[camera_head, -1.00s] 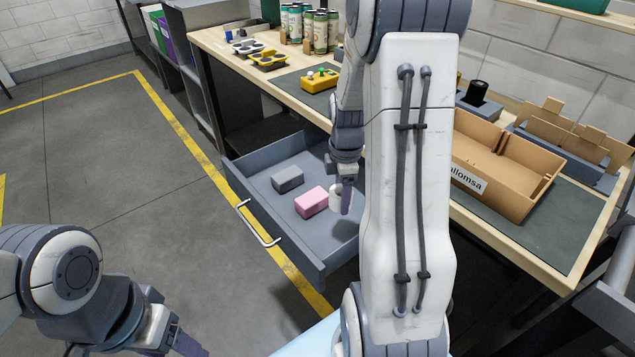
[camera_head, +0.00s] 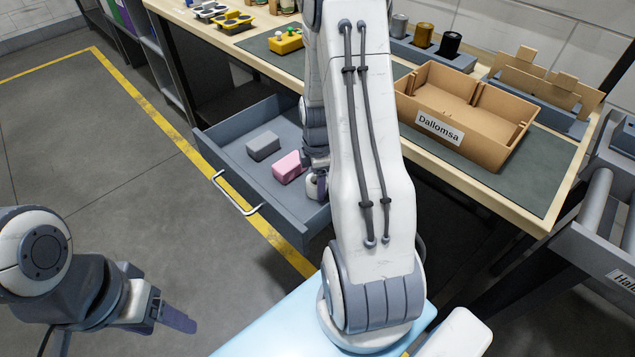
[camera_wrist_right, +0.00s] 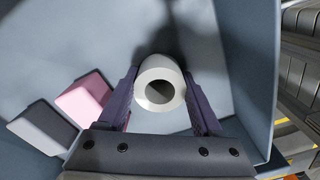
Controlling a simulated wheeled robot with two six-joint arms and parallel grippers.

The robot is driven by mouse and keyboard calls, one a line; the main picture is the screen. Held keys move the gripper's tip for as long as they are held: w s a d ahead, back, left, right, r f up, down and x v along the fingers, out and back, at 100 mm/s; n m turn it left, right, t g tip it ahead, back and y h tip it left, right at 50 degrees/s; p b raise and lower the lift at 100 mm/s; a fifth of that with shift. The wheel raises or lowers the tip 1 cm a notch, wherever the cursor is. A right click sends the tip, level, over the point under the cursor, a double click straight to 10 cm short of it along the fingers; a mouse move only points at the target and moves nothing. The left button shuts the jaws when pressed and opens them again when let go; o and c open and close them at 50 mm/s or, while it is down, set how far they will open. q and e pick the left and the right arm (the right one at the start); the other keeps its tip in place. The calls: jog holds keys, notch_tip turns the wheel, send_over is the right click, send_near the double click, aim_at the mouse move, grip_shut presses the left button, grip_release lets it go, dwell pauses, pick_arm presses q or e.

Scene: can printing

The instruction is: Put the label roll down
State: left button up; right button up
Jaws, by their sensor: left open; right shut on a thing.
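The white label roll (camera_wrist_right: 163,66) is a hollow cylinder, seen end-on in the right wrist view. My right gripper (camera_wrist_right: 160,82) is shut on it, with one dark purple finger on each side. The roll is inside the open grey drawer (camera_head: 282,220), right of a pink block (camera_head: 287,167) and a grey block (camera_head: 263,146). I cannot tell whether the roll touches the drawer floor. In the head view my right arm hides most of this gripper and the roll. My left gripper (camera_head: 178,319) is open and empty over the floor at the lower left.
The workbench above the drawer holds a cardboard box (camera_head: 470,112) labelled Dallomsa, several cans (camera_head: 424,36) in a grey holder, and yellow holders (camera_head: 287,40). A grey roller unit (camera_head: 600,215) stands at the right. The drawer floor around the blocks is free.

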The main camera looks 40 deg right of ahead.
jog(key=shift+f, duration=0.1)
jog(key=o, duration=1.4)
